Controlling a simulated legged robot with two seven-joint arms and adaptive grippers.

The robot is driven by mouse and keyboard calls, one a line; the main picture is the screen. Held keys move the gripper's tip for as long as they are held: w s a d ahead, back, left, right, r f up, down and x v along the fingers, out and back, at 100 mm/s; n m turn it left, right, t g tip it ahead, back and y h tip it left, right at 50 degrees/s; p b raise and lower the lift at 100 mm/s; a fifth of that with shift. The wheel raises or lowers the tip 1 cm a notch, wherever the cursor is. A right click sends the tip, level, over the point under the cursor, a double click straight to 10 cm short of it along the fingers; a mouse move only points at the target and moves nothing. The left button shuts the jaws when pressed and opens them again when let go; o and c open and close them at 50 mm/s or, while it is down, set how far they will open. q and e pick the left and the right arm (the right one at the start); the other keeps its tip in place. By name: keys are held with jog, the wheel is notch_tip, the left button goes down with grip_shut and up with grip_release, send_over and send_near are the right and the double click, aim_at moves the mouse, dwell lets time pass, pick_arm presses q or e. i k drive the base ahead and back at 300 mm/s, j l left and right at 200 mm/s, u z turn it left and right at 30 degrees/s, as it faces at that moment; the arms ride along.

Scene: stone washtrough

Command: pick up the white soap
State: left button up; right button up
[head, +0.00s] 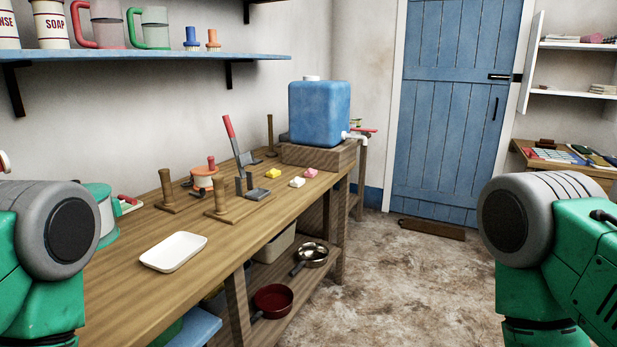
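The white soap (297,182) is a small pale block lying on the wooden workbench (226,244), near its right edge toward the far end. A yellow soap (273,173) lies just to its left and a pink soap (311,172) just to its right, each apart from it. My left and right arms show only as green and grey links at the two sides of the head view. Both grippers are out of the picture, and nothing touches the white soap.
A white tray (174,251) lies on the near bench. Wooden posts (221,200) and a red-handled tool (236,140) stand left of the soaps. A blue water container (319,112) stands on a wooden block behind them. Pans (311,255) sit on the lower shelf. The floor right of the bench is clear.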

aim_at(297, 183)
jog(key=i+l+u, duration=0.1)
jog(key=i+l, duration=0.75)
jog(key=l, duration=0.2)
jog(key=i+l+u, duration=0.15)
jog(key=i+l, duration=0.3)
jog(key=l, duration=0.1)
